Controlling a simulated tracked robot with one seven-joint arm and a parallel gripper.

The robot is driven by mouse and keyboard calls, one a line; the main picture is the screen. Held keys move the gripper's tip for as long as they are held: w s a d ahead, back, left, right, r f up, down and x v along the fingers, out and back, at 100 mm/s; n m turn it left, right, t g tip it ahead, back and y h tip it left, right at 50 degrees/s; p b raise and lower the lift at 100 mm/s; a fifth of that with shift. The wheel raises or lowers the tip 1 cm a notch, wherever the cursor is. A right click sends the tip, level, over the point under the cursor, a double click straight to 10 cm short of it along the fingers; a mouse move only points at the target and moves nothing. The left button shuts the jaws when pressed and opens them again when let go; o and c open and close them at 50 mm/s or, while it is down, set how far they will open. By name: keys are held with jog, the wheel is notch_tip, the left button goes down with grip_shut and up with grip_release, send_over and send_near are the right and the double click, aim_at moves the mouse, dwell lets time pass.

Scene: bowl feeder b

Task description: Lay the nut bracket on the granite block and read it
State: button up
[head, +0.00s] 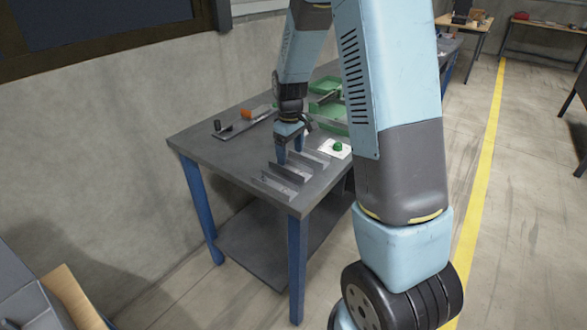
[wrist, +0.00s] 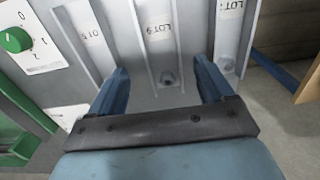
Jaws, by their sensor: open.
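Several grey angle brackets lie side by side at the near end of the bench. In the wrist view the middle bracket (wrist: 150,48) has a label that seems to begin "LOT" and a nut-like piece (wrist: 168,78) near its lower end. The right bracket (wrist: 229,30) also carries a "LOT" label and a small round piece. The left bracket (wrist: 90,40) has a partly readable label. My gripper (wrist: 160,72) is open and empty, its fingers either side of the middle bracket; it also shows above the brackets in the head view (head: 290,152). I cannot make out the granite block.
The grey bench (head: 205,150) has a flat plate (head: 245,124) with a dark upright and an orange part towards the back. Green trays (head: 328,107) stand farther along. A white panel with a green knob (wrist: 15,40) is left of the brackets. The left corner is clear.

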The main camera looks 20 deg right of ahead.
aim_at(289, 161)
jog(key=shift+a+f, duration=0.15)
jog(key=shift+f, duration=1)
jog(key=shift+a+f, duration=0.1)
jog(key=shift+f, duration=1.05)
jog(key=shift+c, duration=0.2)
jog(key=shift+w+r, duration=0.1)
jog(key=c, duration=1.3)
